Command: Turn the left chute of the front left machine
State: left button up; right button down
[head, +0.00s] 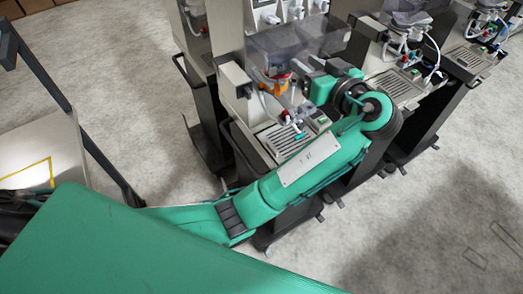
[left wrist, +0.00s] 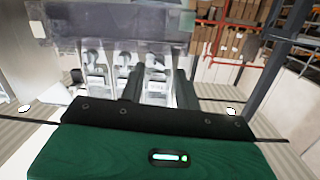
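The front left machine (head: 238,84) stands under my left arm in the head view, with a smoky clear hopper on top. At its front I see an orange part (head: 272,84), white tubing and a slatted drip tray. My left gripper (head: 304,75) is at the upper front of this machine, just right of the orange part; its fingertips are partly hidden there. In the left wrist view, two dark fingers stand apart around a gap (left wrist: 157,88), with white spout-like parts (left wrist: 125,66) beyond. I cannot tell whether they touch anything. My right gripper is out of view.
Similar machines stand behind and to the right, one with a drip tray (head: 396,84). A pale table (head: 40,150) with a dark frame is at the left. Open grey floor lies at lower right. The left wrist view shows shelves with boxes (left wrist: 225,42) behind.

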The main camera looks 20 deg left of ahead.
pick_arm(q)
jog(key=s+a+f+m+g+h, duration=0.1)
jog(key=s+a+f+m+h, duration=0.1)
jog(key=f, duration=0.6)
jog(key=s+a+f+m+g+h, duration=0.1)
jog(key=s+a+f+m+h, duration=0.1)
jog(key=f, duration=0.6)
jog(key=s+a+f+m+g+h, duration=0.1)
jog(key=s+a+f+m+h, duration=0.1)
jog(key=f, duration=0.6)
jog(key=shift+s+a+f+m+h, duration=0.35)
jog(key=shift+s+a+h, duration=0.2)
jog(key=shift+a, duration=0.55)
